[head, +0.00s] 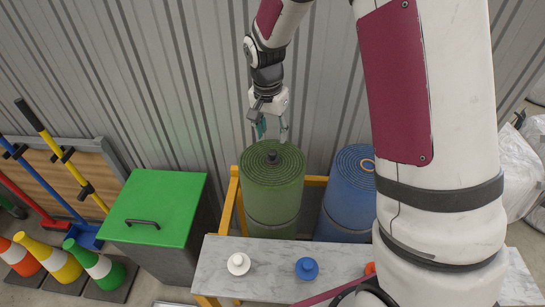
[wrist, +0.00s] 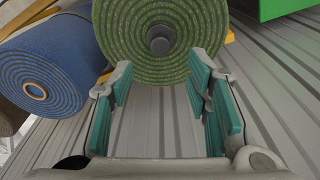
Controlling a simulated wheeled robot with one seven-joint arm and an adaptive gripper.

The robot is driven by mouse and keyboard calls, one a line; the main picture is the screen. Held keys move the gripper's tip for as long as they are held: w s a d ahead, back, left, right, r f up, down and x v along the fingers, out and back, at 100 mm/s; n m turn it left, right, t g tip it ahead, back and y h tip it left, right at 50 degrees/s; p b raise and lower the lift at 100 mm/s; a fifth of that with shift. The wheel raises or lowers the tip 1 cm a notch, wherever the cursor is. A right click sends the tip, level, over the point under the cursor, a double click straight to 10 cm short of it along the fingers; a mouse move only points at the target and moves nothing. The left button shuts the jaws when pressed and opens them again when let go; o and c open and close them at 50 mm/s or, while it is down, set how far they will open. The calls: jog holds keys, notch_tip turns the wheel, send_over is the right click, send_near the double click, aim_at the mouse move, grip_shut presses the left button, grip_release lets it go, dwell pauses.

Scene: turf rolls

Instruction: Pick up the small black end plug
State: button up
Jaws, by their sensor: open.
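The small black end plug (head: 272,156) sits at the centre of the top end of the green turf roll (head: 273,195), which stands upright in the head view. In the wrist view the plug (wrist: 160,39) shows as a dark round knob in the middle of the green spiral (wrist: 125,28). My gripper (head: 272,133) is above the green roll in the head view. In the wrist view my gripper (wrist: 160,80) is open, with teal pads on both sides and nothing between them. The plug lies beyond the fingertips, roughly midway between them, apart from both.
A blue turf roll (head: 350,195) stands right of the green one in a yellow frame (head: 233,190). In front, a marble-topped table (head: 270,278) holds a white plug (head: 238,264) and a blue plug (head: 307,268). A green-lidded bin (head: 155,205) stands left. Corrugated wall is behind.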

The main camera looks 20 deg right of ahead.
aim_at(273, 152)
jog(key=shift+w+d+f+p, duration=0.1)
jog(key=shift+f+p, duration=0.3)
jog(key=shift+f, duration=1.8)
jog(key=shift+w+d+f+p, duration=0.1)
jog(key=shift+f+p, duration=0.3)
jog(key=shift+f, duration=1.75)
grip_shut()
